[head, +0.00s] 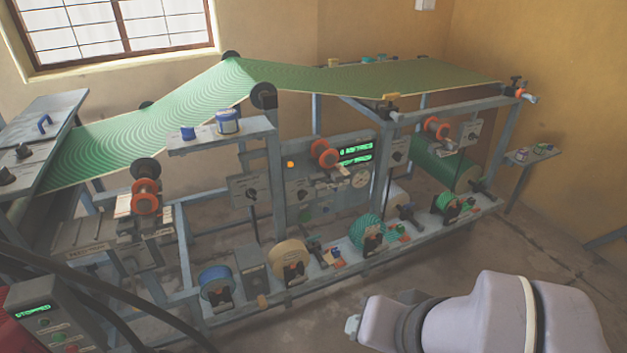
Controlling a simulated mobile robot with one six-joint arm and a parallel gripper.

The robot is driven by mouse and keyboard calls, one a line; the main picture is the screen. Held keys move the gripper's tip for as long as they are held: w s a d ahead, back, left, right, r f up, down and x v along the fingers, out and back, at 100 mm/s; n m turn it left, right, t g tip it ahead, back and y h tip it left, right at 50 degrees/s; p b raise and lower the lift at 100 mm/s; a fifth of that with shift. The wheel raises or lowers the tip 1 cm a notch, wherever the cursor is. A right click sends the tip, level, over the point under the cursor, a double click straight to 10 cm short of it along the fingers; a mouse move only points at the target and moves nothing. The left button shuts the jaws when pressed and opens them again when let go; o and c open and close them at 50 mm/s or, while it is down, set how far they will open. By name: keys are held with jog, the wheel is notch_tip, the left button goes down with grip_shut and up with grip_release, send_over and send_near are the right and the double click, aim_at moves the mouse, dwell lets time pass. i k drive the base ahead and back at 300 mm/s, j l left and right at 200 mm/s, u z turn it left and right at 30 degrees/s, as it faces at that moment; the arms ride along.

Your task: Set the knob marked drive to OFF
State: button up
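Several black rotary knobs show in the head view. One is on a grey box (250,194) at centre left, and one is on the main control panel (302,194). Another is on a box at the right post (397,155), and one is at the upper right (475,132). Their labels are too small to read, so I cannot tell which is marked drive or where it points. My gripper (353,325) seems to be at the small pale tip of my arm, low in the view, apart from the machine. Its fingers cannot be made out.
A green web (150,135) runs over the machine's rollers. A console at lower left has a green display reading STOPPED (33,311). Dark cables (75,290) cross the lower left. Rolls and small clamps line the lower rail. Bare floor (300,325) lies in front.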

aim_at(302, 193)
jog(key=i+j+z, duration=0.25)
jog(key=i+j, duration=0.25)
jog(key=i+j+z, duration=0.3)
jog(key=i+j, duration=0.2)
jog(key=j, duration=0.2)
jog(key=i+j, duration=0.4)
